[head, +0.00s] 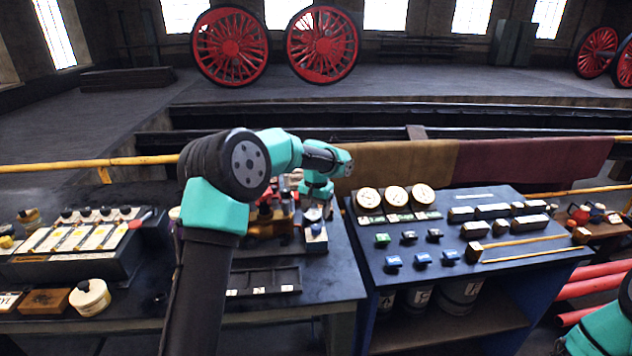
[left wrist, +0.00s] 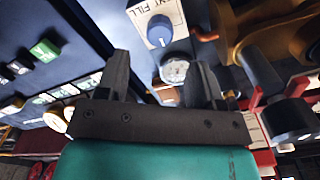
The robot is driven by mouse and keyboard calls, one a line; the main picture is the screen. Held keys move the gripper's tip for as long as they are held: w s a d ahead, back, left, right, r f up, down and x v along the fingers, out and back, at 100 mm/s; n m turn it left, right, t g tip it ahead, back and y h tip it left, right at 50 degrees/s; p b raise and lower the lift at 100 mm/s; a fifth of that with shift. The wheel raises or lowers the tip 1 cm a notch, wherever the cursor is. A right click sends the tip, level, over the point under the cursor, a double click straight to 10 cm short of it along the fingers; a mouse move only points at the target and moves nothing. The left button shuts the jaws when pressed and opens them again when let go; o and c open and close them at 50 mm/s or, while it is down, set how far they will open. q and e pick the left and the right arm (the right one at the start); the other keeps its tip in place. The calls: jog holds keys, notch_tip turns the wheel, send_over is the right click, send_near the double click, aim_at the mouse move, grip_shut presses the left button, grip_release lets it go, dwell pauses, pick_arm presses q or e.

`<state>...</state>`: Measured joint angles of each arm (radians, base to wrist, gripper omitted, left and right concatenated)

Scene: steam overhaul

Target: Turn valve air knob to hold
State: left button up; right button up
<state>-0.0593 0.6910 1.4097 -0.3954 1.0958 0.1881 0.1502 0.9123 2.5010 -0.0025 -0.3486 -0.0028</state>
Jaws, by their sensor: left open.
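A blue knob (left wrist: 159,29) sits on a white plate at the top of the left wrist view. Printed lettering on the plate partly reads "FILL"; the rest is cut off. A pale pointer line on the knob faces down in that view. A small round gauge (left wrist: 175,72) is below the knob. My left gripper (left wrist: 163,80) is open and empty, its fingers apart below the knob and either side of the gauge. In the head view the left gripper (head: 316,203) hangs over the small unit with the blue-marked white plate (head: 316,236). My right gripper is out of view.
Red and brown fittings (head: 270,212) crowd the left side of that unit. A blue-topped bench (head: 455,235) with round dials and several small blocks is to the right. A dark slotted tray (head: 262,281) lies in front. A panel of levers (head: 85,240) is far left.

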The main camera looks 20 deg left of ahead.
aim_at(316, 226)
pick_arm(q)
notch_tip(316, 226, up, 11)
jog(key=shift+f, duration=0.2)
dwell(0.5)
